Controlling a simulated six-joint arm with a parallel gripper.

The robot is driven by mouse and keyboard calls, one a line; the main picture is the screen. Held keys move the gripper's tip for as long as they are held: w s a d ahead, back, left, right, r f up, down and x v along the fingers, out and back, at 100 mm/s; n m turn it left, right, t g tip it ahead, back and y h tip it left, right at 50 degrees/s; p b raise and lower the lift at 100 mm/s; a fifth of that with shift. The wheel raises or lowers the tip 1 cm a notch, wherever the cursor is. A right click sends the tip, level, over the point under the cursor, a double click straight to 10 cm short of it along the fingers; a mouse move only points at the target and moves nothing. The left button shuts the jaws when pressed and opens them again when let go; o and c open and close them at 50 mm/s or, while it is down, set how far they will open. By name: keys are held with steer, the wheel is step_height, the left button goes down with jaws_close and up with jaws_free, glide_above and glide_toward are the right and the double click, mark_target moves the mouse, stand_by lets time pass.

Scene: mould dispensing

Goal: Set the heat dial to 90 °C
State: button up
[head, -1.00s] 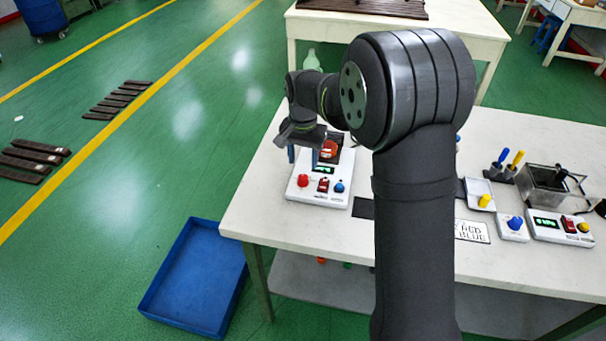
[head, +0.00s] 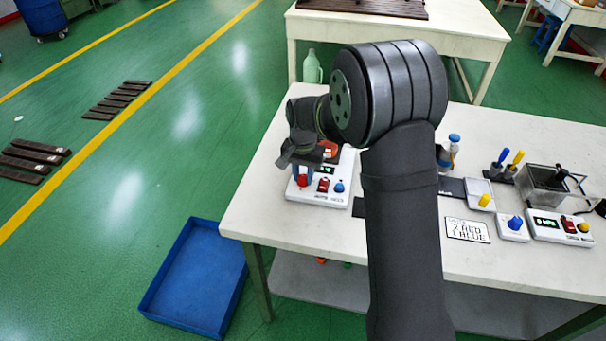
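A white control unit (head: 318,199) stands at the table's left end, with a green display (head: 326,170) too small to read. On its front are a red dial (head: 302,182), a red switch (head: 323,185) and a blue knob (head: 339,187). My wrist partly hides an orange-red thing (head: 329,149) at the unit's back. The dials' markings are too small to read.
A lettered card (head: 467,230) lies nearer. A blue bin (head: 197,280) is on the floor. My arm hides the table's middle.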

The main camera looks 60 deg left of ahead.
mark_target(303, 176)
steer(key=shift+n, duration=0.3)
steer(key=n, duration=0.3)
steer(key=shift+n, duration=2.2)
steer(key=o, duration=1)
step_height(303, 176, up, 17)
steer(key=shift+r, duration=0.2)
